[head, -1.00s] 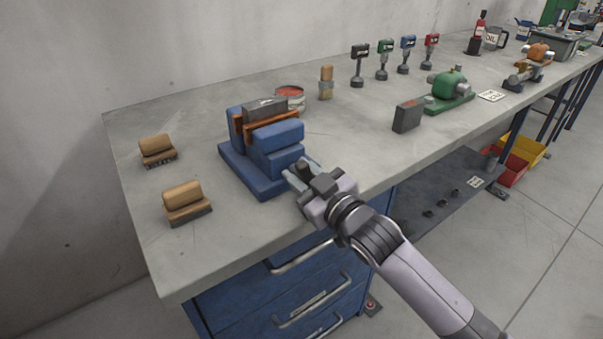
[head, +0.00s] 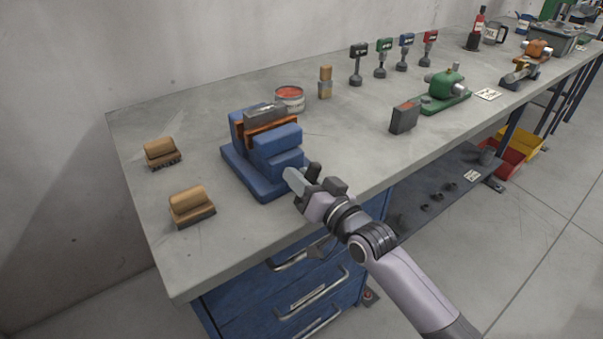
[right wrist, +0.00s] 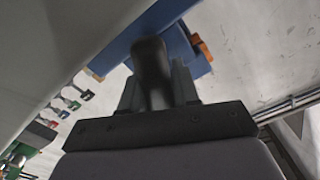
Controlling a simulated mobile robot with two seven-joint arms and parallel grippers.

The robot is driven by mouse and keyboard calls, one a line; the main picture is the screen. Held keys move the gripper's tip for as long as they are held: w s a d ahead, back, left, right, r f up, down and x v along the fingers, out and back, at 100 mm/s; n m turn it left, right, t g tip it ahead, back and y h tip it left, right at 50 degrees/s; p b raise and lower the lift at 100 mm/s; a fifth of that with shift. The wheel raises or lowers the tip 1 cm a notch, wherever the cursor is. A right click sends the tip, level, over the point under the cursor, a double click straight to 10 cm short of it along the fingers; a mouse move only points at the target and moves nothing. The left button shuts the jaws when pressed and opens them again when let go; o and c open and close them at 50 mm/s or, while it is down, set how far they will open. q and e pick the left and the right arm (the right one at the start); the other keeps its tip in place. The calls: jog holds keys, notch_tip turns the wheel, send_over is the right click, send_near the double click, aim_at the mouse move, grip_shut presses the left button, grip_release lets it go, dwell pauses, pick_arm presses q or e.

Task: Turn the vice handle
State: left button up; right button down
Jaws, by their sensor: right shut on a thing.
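The blue vice (head: 262,182) stands near the front edge of the bench, with orange jaw faces and a grey metal block (head: 265,112) between its jaws. My right gripper (head: 303,178) is at the vice's front right side. It is shut on the vice handle (head: 314,170), whose dark rounded end shows at the fingers. In the right wrist view the dark handle (right wrist: 150,65) stands between the two fingers, with the blue vice (right wrist: 183,45) beyond. The rest of the handle is mostly hidden by the gripper. My left gripper is not in view.
Two wooden-backed brushes (head: 191,206) lie left of the vice. A red-topped tin (head: 290,98) and a wooden-handled piece (head: 325,82) stand behind it. A dark grey box (head: 404,118) and a green machine (head: 447,90) are to the right. Drawers (head: 290,290) are below the bench edge.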

jog(key=c, duration=1.9)
grip_release()
jog(key=shift+f+m, duration=0.1)
jog(key=shift+m, duration=2.2)
jog(key=shift+o, duration=0.3)
jog(key=o, duration=0.9)
jog(key=shift+v, duration=3.6)
